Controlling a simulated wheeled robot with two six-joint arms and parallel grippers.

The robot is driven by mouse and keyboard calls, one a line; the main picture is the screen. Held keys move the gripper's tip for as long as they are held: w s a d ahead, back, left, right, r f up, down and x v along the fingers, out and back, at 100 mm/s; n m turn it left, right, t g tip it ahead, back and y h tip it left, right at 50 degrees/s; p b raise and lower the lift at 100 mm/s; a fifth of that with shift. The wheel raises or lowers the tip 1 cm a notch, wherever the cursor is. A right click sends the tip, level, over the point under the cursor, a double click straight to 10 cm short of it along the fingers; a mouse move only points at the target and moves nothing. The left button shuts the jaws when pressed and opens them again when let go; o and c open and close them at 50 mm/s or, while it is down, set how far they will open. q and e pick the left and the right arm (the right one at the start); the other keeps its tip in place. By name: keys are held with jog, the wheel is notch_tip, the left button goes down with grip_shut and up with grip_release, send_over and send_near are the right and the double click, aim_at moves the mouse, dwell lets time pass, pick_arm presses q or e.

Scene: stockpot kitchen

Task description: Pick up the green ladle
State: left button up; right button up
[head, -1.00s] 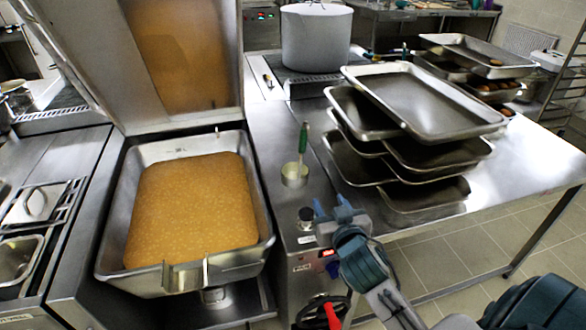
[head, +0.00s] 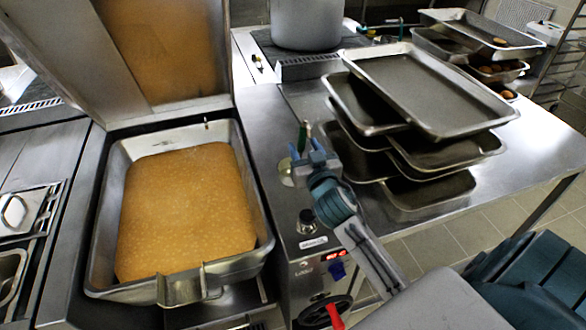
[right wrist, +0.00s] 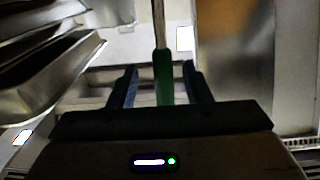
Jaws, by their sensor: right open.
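The ladle's bowl is hidden. My left gripper is not in view.
A large tilting pan (head: 262,225) of orange-brown food stands left of the ladle, its lid raised. Stacked metal trays (head: 425,85) stand close on the right. A stockpot (head: 306,22) is behind. A control panel with a black knob (head: 306,217) is below the gripper.

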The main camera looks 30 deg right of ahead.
jog(key=p+x, duration=0.2)
jog(key=x, duration=0.1)
jog(key=shift+w, duration=0.7)
jog(key=shift+w+f, duration=0.1)
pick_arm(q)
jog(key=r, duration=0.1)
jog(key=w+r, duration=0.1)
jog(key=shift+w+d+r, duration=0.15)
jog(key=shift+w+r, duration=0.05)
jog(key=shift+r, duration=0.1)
pick_arm(e)
grip_shut()
